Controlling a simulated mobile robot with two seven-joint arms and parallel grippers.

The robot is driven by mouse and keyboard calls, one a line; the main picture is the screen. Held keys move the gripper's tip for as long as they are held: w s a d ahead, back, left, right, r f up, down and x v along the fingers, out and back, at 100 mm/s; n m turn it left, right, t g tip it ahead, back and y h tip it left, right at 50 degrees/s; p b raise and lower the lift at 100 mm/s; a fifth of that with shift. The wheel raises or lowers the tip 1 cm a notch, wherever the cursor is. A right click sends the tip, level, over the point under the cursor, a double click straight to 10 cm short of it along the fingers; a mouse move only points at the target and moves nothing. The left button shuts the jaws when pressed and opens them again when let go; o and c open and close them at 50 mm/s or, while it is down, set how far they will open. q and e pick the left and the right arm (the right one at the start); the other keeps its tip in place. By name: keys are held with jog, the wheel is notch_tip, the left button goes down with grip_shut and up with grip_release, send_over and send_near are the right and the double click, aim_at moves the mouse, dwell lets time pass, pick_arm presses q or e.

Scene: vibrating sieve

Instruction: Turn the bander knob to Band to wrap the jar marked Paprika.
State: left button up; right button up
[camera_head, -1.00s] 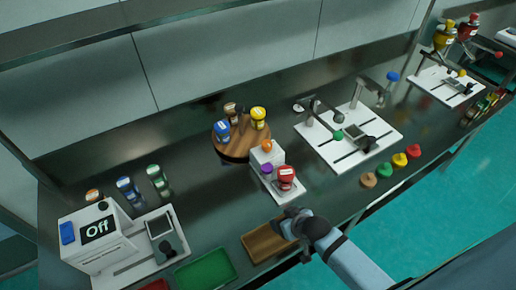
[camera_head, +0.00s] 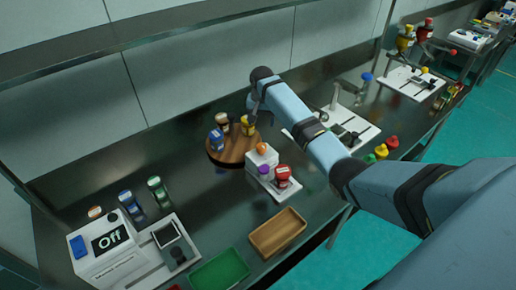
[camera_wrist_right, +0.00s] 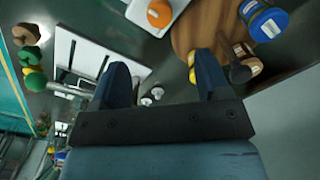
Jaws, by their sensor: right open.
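My right gripper (camera_head: 257,108) hangs over the right part of a round wooden stand (camera_head: 228,152), close to a yellow jar (camera_head: 247,127). In the right wrist view the gripper (camera_wrist_right: 163,72) has its two fingers wide apart with nothing held between them. A blue jar (camera_head: 216,141) and a dark-lidded jar (camera_head: 222,121) also stand on the wood. A white machine (camera_head: 110,248) at the left has a display reading "Off". A white unit (camera_head: 262,157) bears an orange knob (camera_head: 261,147), a purple piece and a red jar (camera_head: 282,174). Jar labels are too small to read. My left gripper is out of view.
A brown tray (camera_head: 278,232) and a green tray (camera_head: 220,270) lie along the front edge. Several jars stand behind the left machine. A white plate with fixtures (camera_head: 358,128) is partly behind my right arm. The counter between the left jars and the stand is clear.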

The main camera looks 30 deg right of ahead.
aim_at(262, 146)
jog(key=f, duration=1.3)
jog(key=shift+w+d+f, duration=0.1)
jog(key=shift+d+f, duration=0.1)
jog(key=shift+f, duration=0.15)
jog(key=shift+c, duration=0.3)
jog(key=c, duration=0.9)
